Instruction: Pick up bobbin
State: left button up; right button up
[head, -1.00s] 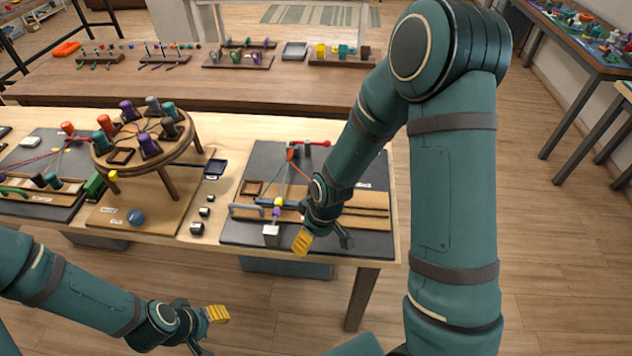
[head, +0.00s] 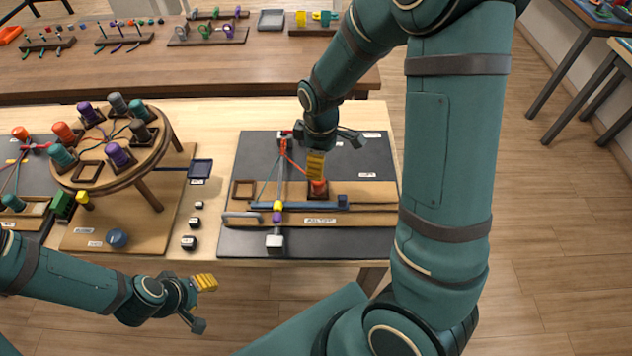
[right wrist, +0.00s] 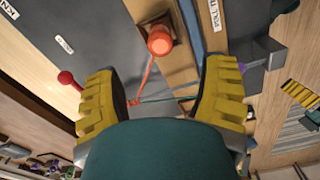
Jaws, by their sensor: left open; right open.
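An orange-red bobbin (head: 319,187) stands in a dark square holder on the right-hand board, with a red cord running from it to the upper left. In the right wrist view the bobbin (right wrist: 159,41) lies ahead of the gap between my fingers, apart from them. My right gripper (head: 334,152) is open and empty, just above and behind the bobbin; it also shows in the right wrist view (right wrist: 163,88). My left gripper (head: 203,304) is open and empty in front of the table. More bobbins, such as a purple one (head: 121,154), stand on the round stand (head: 107,175).
A wooden strip (head: 360,216) and a blue bar (head: 330,206) lie across the board before the bobbin. An empty square holder (head: 244,189) is at its left. A white weight (head: 275,241) hangs near the front edge. Small dark blocks (head: 189,243) stand left of the board.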

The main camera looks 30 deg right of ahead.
aim_at(318, 183)
notch_tip(318, 183, down, 10)
jog(key=shift+w+a+f+b, duration=0.1)
jog(key=shift+w+f+b, duration=0.1)
jog(key=shift+b, duration=0.7)
grip_shut()
